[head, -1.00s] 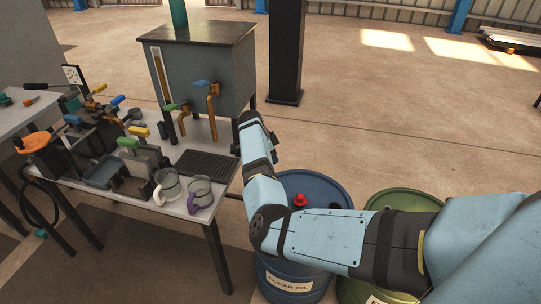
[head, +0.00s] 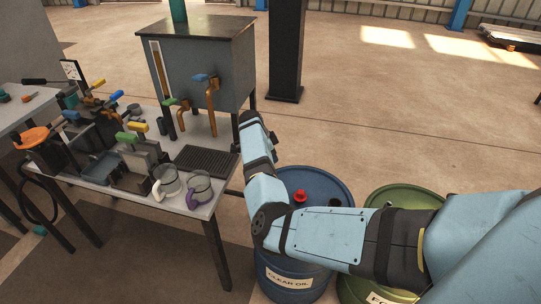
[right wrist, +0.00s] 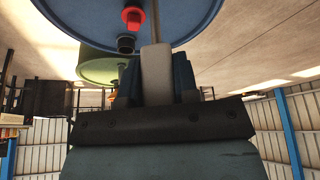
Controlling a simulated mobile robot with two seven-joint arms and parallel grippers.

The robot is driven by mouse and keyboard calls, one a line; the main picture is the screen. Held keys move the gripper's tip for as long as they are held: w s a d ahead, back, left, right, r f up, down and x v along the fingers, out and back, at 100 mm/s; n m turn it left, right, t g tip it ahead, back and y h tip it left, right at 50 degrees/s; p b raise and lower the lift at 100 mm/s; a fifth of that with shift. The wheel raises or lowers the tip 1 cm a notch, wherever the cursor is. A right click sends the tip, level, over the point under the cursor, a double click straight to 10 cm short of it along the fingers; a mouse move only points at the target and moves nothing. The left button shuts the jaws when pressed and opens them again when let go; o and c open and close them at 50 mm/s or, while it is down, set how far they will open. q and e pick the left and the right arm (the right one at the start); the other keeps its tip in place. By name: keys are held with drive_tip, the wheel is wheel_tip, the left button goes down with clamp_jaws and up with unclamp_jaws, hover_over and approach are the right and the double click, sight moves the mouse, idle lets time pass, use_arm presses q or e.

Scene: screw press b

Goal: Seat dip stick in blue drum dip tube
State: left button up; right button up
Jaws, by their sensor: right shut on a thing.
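The blue drum (head: 291,262), labelled CLEAR OIL, stands right of the bench. Its top carries a red fitting (head: 299,196) and a dark round fitting (head: 335,201); I cannot tell which is the dip tube. The drum also shows at the top of the right wrist view (right wrist: 75,22), with the red fitting (right wrist: 132,18). There my right gripper (right wrist: 156,65) is shut on a thin pale stick, seemingly the dip stick (right wrist: 155,20), which crosses in front of the drum, apart from the red fitting. Its far end is out of frame. My left gripper is not in view.
A green drum (head: 376,196) stands close on the right of the blue one. On the left, a bench (head: 202,210) holds levers, two clear jugs (head: 199,190) and a dark grate (head: 206,160). A grey tank (head: 205,65) and a dark post (head: 288,50) stand behind.

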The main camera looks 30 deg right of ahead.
drive_tip(key=shift+f+b, duration=0.4)
drive_tip(key=shift+f, duration=0.3)
drive_tip(key=shift+f+b, duration=0.5)
drive_tip(key=shift+f, duration=0.25)
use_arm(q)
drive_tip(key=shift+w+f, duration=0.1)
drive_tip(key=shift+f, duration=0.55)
use_arm(e)
drive_tip(key=o, duration=1)
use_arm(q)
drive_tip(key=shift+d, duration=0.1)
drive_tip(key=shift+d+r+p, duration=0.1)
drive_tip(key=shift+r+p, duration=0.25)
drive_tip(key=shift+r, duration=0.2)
use_arm(e)
drive_tip(key=v, duration=1.4)
drive_tip(key=shift+f, duration=0.1)
